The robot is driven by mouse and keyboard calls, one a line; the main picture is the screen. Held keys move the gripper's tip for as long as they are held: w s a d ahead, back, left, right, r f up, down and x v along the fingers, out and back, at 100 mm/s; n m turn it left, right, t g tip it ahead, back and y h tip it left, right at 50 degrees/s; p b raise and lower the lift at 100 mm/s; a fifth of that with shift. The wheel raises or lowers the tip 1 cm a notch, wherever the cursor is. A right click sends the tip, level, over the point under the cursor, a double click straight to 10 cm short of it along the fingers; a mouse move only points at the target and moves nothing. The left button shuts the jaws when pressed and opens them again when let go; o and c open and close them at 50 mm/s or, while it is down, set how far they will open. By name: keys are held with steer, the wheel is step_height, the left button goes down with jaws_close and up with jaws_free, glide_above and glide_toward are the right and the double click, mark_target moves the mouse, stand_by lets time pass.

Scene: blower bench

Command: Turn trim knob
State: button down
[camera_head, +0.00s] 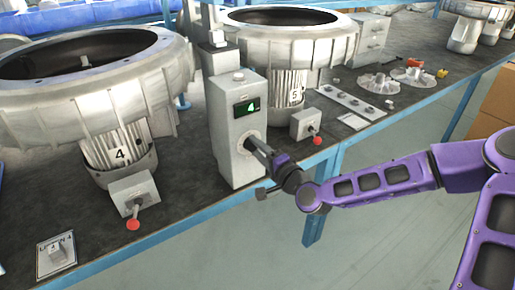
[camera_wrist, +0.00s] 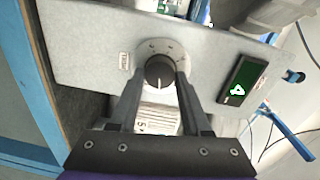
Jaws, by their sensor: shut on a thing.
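The trim knob (camera_wrist: 159,71) is a dark round knob with a pale pointer line, on a round marked dial plate in the wrist view. In the head view my gripper (camera_head: 255,147) reaches the box's front from the right and hides the knob. The display also shows, rotated, in the wrist view (camera_wrist: 238,85).
Blower housings 4 (camera_head: 100,75) and 5 (camera_head: 290,45) stand on the dark bench either side of the box. Small switch boxes with red-tipped levers (camera_head: 133,224) (camera_head: 316,141) sit near the blue front edge. Floor right of the bench is open.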

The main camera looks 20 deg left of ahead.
steer(key=shift+s+f, duration=0.1)
stand_by(0.3)
steer(key=shift+c, duration=1.8)
jaws_free()
steer(key=p+v, duration=0.8)
steer(key=v, duration=0.9)
steer(key=shift+p, duration=0.35)
steer(key=shift+s, duration=0.1)
